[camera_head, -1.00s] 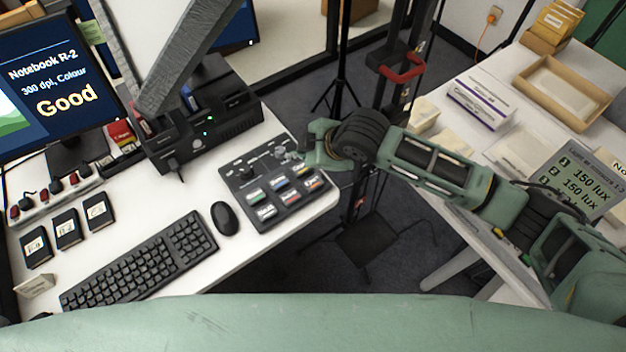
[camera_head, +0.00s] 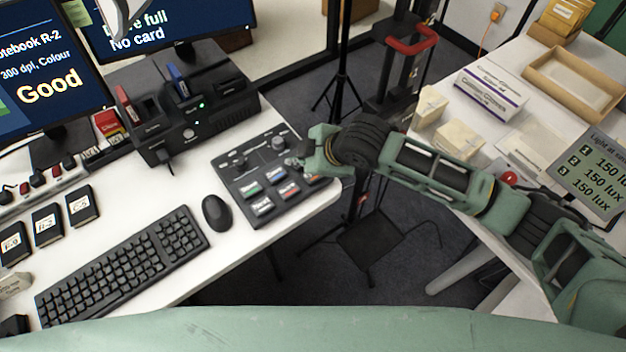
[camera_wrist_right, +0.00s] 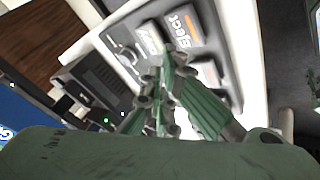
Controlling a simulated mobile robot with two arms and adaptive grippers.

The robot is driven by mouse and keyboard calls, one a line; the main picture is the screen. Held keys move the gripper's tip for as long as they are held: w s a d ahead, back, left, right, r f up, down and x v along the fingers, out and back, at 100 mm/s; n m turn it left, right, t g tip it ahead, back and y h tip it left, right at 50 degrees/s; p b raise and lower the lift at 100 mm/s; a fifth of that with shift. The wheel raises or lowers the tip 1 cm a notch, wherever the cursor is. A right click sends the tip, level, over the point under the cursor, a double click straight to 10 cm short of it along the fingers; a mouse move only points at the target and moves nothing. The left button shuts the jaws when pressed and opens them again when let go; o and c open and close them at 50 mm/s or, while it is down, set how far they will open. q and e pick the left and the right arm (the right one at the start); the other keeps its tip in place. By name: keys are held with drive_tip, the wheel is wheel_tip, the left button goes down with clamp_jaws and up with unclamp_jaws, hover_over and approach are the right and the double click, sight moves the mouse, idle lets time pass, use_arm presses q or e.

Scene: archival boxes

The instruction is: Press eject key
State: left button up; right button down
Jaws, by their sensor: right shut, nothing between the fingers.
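The dark control panel (camera_head: 275,170) with several coloured keys lies at the right end of the white desk. In the right wrist view the eject key (camera_wrist_right: 184,27) has an orange label reading "Eject", and a second pale key (camera_wrist_right: 150,38) sits beside it. My right gripper (camera_head: 298,161) reaches in from the right over the panel's right side, fingers shut and empty, and hides part of the keys. In the wrist view its fingertips (camera_wrist_right: 168,58) are close to the eject key; I cannot tell whether they touch. My left gripper is not in view.
A mouse (camera_head: 216,212) and keyboard (camera_head: 122,266) lie left of the panel. A black dock (camera_head: 190,120) with a green light stands behind it. A screen (camera_head: 165,22) reads "full" and "No card". A second table (camera_head: 480,215) is at right.

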sight(305, 176)
drive_tip(key=shift+f, duration=0.8)
drive_tip(key=shift+f, duration=0.15)
idle(0.7)
drive_tip(key=shift+f, duration=0.25)
drive_tip(key=shift+f, duration=0.6)
idle(0.8)
drive_tip(key=shift+r+p, duration=0.95)
